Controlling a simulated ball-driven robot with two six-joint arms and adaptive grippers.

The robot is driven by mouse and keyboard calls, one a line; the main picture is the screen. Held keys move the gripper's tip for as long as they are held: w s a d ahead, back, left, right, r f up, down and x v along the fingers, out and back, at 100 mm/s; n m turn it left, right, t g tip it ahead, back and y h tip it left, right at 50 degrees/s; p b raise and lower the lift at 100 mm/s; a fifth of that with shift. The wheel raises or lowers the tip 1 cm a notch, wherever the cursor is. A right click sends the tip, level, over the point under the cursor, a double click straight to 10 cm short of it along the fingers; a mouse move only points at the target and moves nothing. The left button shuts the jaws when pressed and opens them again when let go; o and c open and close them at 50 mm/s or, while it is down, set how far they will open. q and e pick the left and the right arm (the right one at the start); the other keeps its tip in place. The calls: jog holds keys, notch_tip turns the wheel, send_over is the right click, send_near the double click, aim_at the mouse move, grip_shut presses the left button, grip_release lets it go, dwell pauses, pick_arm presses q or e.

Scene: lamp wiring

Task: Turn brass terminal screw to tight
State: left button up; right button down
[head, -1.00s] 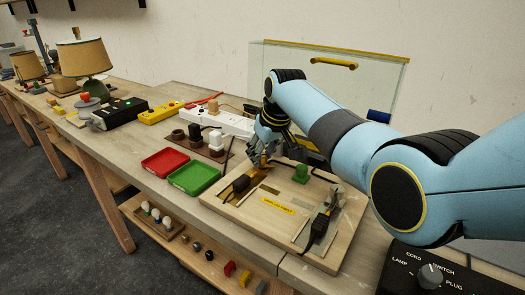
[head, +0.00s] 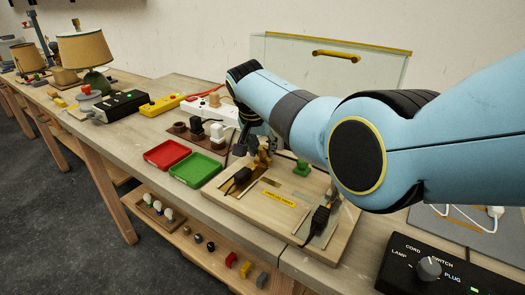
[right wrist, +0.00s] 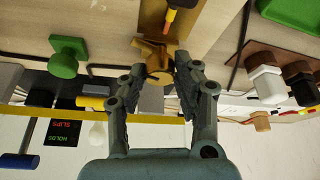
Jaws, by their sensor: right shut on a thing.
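The brass terminal screw (right wrist: 158,62) sits between the two fingers of my right gripper (right wrist: 159,55) in the right wrist view. The fingers are shut on its winged head from both sides. Above it in that view are a brass plate (right wrist: 152,14) and an orange-tipped piece (right wrist: 171,14). In the head view my right gripper (head: 256,150) is low over the back left of the wooden wiring board (head: 225,202). The brass part there is small and partly hidden by the fingers. My left gripper is not in view.
On the board are a black piece (head: 239,181), a green knob (head: 301,168) and a black plug-like part (head: 318,220). Red (head: 166,154) and green (head: 195,170) trays lie to the left. A glass panel with a yellow handle (head: 336,54) stands behind. A dial box (head: 430,268) is front right.

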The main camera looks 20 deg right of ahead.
jog(key=m+g+b, duration=0.1)
jog(key=m+b, duration=0.1)
jog(key=b, duration=0.2)
jog(key=m+h+b, duration=0.1)
jog(key=m+b, duration=0.2)
jog(key=f+m+g+b, duration=0.1)
jog(key=m+b, duration=0.2)
jog(key=b, duration=0.1)
jog(key=shift+w+a+g+h+b, duration=0.1)
jog(key=shift+w+g+h+b, duration=0.1)
jog(key=shift+g+h+b, duration=0.1)
jog(key=m+g+b, duration=0.2)
jog(key=m+b, duration=0.3)
jog(key=b, duration=0.7)
jog(key=shift+r+m, duration=0.1)
jog(key=shift+m, duration=0.3)
jog(key=shift+r+m+b, duration=0.3)
jog(key=shift+m+b, duration=0.1)
jog(key=shift+b, duration=0.6)
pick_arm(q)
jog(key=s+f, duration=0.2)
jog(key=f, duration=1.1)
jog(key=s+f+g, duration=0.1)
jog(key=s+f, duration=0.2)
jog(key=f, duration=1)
pick_arm(e)
jog(key=shift+g, duration=0.3)
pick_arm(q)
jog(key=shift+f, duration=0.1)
